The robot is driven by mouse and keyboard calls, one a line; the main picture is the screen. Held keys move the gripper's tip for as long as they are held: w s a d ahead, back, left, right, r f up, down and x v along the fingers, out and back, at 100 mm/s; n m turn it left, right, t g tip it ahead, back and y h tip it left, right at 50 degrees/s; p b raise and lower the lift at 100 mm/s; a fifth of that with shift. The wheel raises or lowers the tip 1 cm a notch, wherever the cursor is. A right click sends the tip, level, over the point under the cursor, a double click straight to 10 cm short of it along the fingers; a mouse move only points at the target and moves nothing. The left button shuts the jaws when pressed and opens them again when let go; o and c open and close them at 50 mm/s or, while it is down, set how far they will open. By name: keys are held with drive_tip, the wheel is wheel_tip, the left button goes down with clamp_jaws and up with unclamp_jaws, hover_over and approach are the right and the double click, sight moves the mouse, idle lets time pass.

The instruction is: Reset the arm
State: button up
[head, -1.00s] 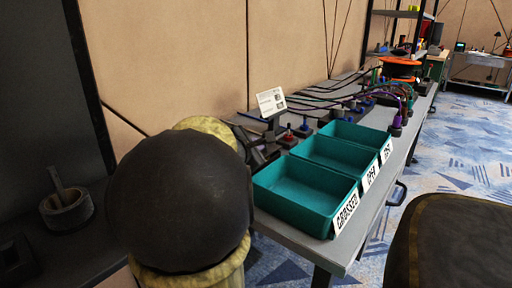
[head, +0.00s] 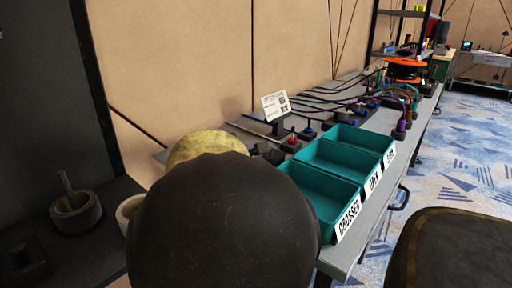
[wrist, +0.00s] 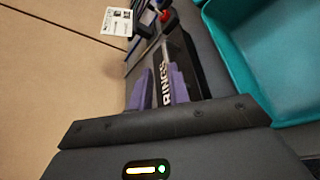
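My gripper (wrist: 160,88) shows in the wrist view as two purple fingers standing apart, with nothing visible held between them. It points along a grey bench top, beside a dark strip with white lettering (wrist: 165,82), only part of which is readable. In the head view my arm's dark rounded link and a yellowish part fill the lower middle and hide the gripper.
A grey bench (head: 352,252) carries three teal bins (head: 345,170) labelled at the front; one teal bin (wrist: 285,60) is right of the gripper. A white card (head: 275,105), cables (head: 340,95) and an orange reel (head: 404,70) stand behind. A mortar (head: 75,212) is at left.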

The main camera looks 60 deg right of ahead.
drive_tip(key=shift+a+r, duration=0.15)
drive_tip(key=shift+a, duration=0.35)
